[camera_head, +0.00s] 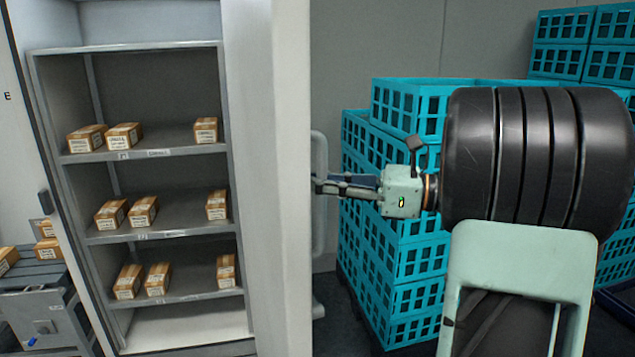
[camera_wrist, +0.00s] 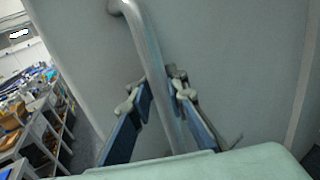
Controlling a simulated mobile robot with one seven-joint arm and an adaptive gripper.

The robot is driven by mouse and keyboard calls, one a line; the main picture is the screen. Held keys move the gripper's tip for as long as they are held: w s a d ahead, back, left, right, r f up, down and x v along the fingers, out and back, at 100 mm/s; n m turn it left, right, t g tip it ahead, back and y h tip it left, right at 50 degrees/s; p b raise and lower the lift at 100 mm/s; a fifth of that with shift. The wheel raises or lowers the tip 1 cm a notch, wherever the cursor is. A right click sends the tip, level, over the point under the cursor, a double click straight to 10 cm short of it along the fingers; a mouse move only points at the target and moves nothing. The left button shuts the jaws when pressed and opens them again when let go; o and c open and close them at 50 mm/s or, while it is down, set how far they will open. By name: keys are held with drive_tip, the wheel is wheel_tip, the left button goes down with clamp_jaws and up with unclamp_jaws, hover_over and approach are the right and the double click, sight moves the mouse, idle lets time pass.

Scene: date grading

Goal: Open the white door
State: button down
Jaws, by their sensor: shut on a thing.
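The white door (camera_head: 283,180) stands swung out from the cabinet, seen nearly edge-on in the head view, and the shelves behind it are exposed. Its flat face (camera_wrist: 230,60) fills much of the wrist view. A grey bar handle (camera_head: 319,190) runs upright on the door's right side. My gripper (camera_head: 318,184) reaches it from the right. In the wrist view the handle (camera_wrist: 150,50) passes between the two blue-padded fingers of my gripper (camera_wrist: 163,95), which are shut on it. The fingertips are partly hidden by the door's edge in the head view.
The open cabinet (camera_head: 130,50) holds several small brown boxes on its shelves. Stacked teal crates (camera_head: 400,255) stand close behind and below my arm at right. A grey cart (camera_head: 38,290) with boxes is at the far left.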

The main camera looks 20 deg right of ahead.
drive_tip(key=shift+s+f, duration=0.1)
drive_tip(key=shift+f, duration=0.1)
drive_tip(key=c, duration=2.3)
unclamp_jaws()
drive_tip(key=o, duration=0.4)
drive_tip(key=shift+s+r, duration=0.15)
drive_tip(key=shift+s, duration=0.05)
drive_tip(key=shift+w, duration=0.15)
drive_tip(key=v, duration=1.2)
